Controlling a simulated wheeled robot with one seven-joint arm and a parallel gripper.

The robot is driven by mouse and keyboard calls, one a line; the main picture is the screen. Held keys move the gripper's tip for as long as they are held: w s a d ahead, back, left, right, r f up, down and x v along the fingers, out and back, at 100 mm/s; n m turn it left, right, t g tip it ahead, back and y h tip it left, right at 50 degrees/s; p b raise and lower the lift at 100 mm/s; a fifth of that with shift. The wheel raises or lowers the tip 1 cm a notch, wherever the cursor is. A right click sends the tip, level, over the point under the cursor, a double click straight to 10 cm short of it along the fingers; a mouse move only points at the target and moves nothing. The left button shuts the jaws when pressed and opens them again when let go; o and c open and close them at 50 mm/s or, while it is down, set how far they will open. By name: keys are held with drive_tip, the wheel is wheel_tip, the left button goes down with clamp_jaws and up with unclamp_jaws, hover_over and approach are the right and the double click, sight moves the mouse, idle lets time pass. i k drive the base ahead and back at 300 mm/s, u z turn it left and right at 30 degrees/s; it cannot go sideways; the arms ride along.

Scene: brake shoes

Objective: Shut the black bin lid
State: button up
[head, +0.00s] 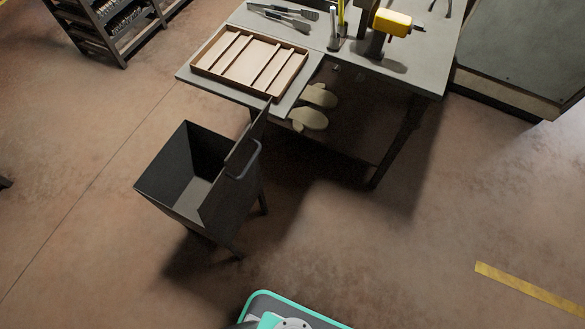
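The black bin (180,212) stands on the floor left of the picture's middle, on short legs. Its top is open and I can see its empty-looking inside. The black lid (222,185) stands up steeply along the bin's right side, away from the opening. A bar handle (249,160) sticks out on the lid's right face. The lid's upper corner overlaps the workbench's front edge in the picture; I cannot tell whether they touch. My gripper is not in view.
A grey workbench (330,62) stands behind the bin, with a wooden divided tray (250,62), tongs and a yellow tool (392,22). A shelf rack (112,28) is at the back left. The floor in front is clear around my base.

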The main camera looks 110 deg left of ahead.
sight(238, 163)
drive_tip(key=i, duration=0.25)
drive_tip(key=u, duration=4.7)
drive_tip(key=k, duration=0.4)
drive_tip(key=u, duration=1.15)
drive_tip(key=i, duration=0.85)
drive_tip(key=z, duration=0.7)
